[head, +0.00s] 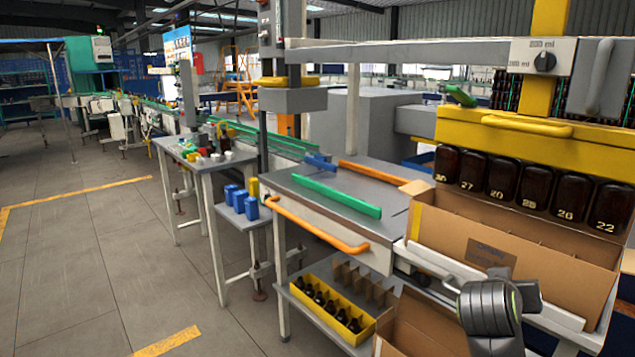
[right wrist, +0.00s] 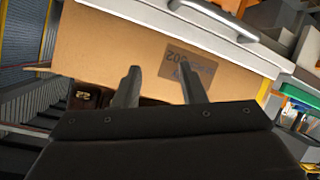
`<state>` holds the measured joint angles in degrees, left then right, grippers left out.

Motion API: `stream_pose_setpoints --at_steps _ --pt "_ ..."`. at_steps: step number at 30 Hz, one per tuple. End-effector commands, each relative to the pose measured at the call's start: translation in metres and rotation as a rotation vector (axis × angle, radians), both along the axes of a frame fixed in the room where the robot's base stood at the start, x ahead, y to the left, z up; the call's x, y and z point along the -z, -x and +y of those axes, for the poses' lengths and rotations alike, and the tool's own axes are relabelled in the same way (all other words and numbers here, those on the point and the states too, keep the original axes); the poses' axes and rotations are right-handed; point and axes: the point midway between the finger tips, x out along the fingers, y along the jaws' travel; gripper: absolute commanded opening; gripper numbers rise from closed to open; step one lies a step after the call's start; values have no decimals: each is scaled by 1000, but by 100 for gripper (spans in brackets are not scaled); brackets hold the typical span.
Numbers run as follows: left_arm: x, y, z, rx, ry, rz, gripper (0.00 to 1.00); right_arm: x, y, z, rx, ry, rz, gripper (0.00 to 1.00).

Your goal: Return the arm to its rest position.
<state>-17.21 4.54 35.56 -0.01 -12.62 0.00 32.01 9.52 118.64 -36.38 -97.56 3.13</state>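My right gripper (right wrist: 160,82) is in the right wrist view, its two dark fingers apart with nothing between them. Beyond the fingers is the side of a cardboard box (right wrist: 100,45) with a brown label (right wrist: 190,68). I cannot tell if the fingers touch it. In the head view a grey link of my arm (head: 490,307) shows at the lower right, in front of the large open cardboard box (head: 455,235); no fingers show there. My left gripper is in neither view.
A row of amber bottles (head: 502,178) hangs under a yellow filling head (head: 500,135) above the box. A yellow crate (head: 362,338) with dark bottles is on the lower shelf. An orange rail (head: 315,228) edges the table. The floor at left is clear.

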Motion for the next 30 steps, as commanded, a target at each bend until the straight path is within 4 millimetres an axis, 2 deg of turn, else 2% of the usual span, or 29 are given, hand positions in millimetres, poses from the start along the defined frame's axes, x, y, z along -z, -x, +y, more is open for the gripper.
stream_pose_setpoints --at_steps 1,6,11,15,21,30 --pt "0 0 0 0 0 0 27 29 12 -2 -19 -16 48 37" --pt "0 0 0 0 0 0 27 106 56 -1 -90 -77 179 37" --pt "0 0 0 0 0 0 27 169 109 3 -150 -150 297 37" --pt "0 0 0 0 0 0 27 213 163 10 -193 -222 396 37" --pt "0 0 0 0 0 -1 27 256 241 22 -239 -332 515 37" --pt "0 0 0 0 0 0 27 280 329 41 -272 -462 631 37"
